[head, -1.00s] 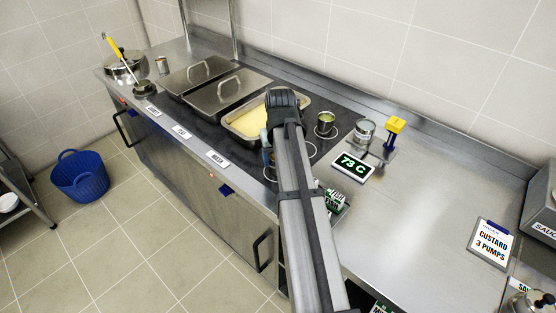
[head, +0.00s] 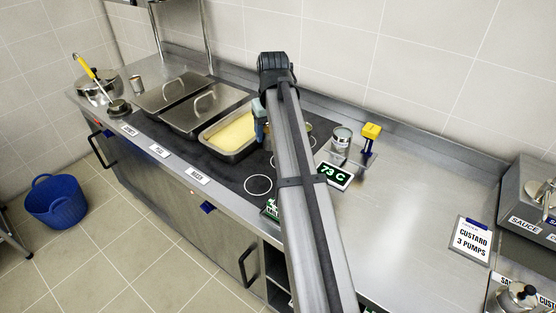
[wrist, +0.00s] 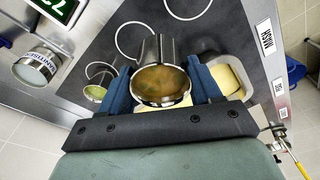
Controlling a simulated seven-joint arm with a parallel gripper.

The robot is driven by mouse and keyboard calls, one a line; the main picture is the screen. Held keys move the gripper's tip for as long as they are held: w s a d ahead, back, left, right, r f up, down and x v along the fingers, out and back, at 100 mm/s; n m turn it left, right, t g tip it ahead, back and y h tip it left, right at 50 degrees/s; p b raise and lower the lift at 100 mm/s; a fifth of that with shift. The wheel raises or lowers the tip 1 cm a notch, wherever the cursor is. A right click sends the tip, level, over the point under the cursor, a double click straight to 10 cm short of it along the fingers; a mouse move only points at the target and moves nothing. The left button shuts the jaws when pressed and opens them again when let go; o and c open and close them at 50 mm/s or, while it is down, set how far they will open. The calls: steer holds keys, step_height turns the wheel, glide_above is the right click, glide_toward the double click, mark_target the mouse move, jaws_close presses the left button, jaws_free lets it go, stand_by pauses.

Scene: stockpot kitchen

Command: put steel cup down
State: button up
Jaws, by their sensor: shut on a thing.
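The steel cup (wrist: 155,48) is between the two blue fingers of my gripper (wrist: 157,68) in the wrist view. My gripper is shut on it. I see into its mouth, which shows a brownish-orange content. In the head view my arm hides the cup, and only a bit of blue gripper (head: 260,112) shows beside the custard-yellow pan. The wrist view shows the dark hob (wrist: 205,35) with white rings beneath the cup. I cannot tell whether the cup touches the hob.
A second small cup with green content (wrist: 96,92) stands on the hob. A labelled tin (head: 341,140) stands by the temperature display (head: 335,176) and a yellow-topped device (head: 371,132). An open yellow pan (head: 232,135) and lidded pans (head: 203,108) lie left. An empty ring (head: 258,185) is at the front.

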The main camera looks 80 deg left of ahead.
steer(key=w+a, duration=0.4)
steer(key=shift+w+f, duration=0.2)
steer(key=shift+f, duration=4.8)
steer(key=shift+f, duration=0.15)
steer(key=o, duration=1.2)
step_height(320, 180, up, 12)
steer(key=d, duration=0.1)
steer(key=shift+w+d, duration=0.2)
steer(key=shift+d, duration=0.05)
